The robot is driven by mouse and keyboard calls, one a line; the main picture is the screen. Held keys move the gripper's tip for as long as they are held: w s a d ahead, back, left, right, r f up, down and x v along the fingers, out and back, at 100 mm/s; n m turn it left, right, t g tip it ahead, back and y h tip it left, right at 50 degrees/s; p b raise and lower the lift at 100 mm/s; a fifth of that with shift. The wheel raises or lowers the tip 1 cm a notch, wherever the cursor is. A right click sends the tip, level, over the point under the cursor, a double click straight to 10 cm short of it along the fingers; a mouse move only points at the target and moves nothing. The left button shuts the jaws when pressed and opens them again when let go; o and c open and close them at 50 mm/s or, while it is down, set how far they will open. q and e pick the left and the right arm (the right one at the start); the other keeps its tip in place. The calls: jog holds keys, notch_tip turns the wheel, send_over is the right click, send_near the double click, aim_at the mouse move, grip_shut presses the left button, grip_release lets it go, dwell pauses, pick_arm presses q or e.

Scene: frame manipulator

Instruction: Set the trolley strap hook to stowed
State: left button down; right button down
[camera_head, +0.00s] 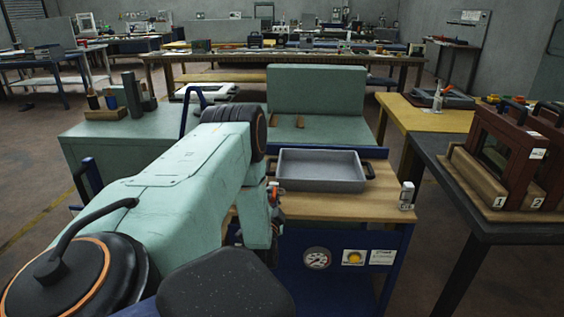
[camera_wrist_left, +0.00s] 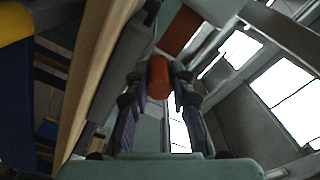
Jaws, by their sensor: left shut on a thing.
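The trolley has a blue frame and a wooden top (camera_head: 335,209). It stands in front of me in the head view. My left arm reaches across to the trolley's left side, and my left gripper (camera_head: 274,200) is mostly hidden behind my own arm there. In the left wrist view the fingers of my left gripper (camera_wrist_left: 157,90) are closed on an orange-red rounded piece (camera_wrist_left: 159,77), which looks like the grip of the strap hook. The rest of the hook and its strap cannot be made out. My right gripper is in neither view.
A grey tray (camera_head: 320,171) with dark handles lies on the trolley top. A small white-and-dark item (camera_head: 406,196) stands at its right edge. A gauge (camera_head: 317,258) is on the front panel. A dark table (camera_head: 480,225) with brown frames (camera_head: 505,151) stands at right.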

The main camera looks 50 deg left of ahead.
pick_arm(q)
jog(key=shift+s+a+r, duration=0.1)
jog(key=shift+s+a, duration=0.05)
jog(key=shift+a, duration=0.1)
jog(key=c, duration=1.2)
grip_release()
jog(key=shift+o, duration=0.2)
jog(key=shift+d, duration=0.1)
jog(key=shift+s, duration=0.1)
jog(key=v, duration=1.2)
